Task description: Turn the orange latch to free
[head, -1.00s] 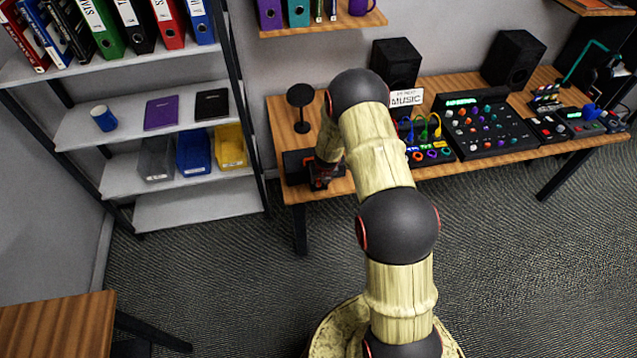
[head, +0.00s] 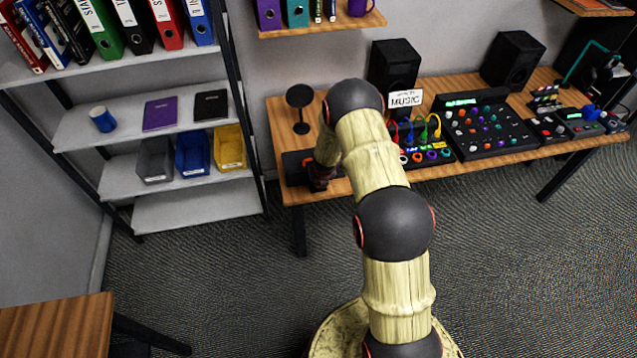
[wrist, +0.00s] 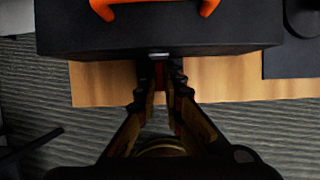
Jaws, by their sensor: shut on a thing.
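A black case (wrist: 160,32) with an orange handle (wrist: 152,4) on top fills the upper wrist view; in the head view the black case (head: 292,163) sits at the left end of the wooden desk. My gripper (wrist: 163,72) is at the case's front face, just below a small silver piece (wrist: 158,55). Its fingers are close together and shut on the latch at the case front. The latch is hidden between the fingertips, so its angle cannot be told. In the head view my gripper (head: 319,178) is partly covered by my arm.
The wooden desk (head: 470,155) holds a round-topped black stand (head: 300,97), a panel with coloured cables (head: 425,152), a mixer (head: 490,128) and speakers. A shelf (head: 85,125) with bins stands left.

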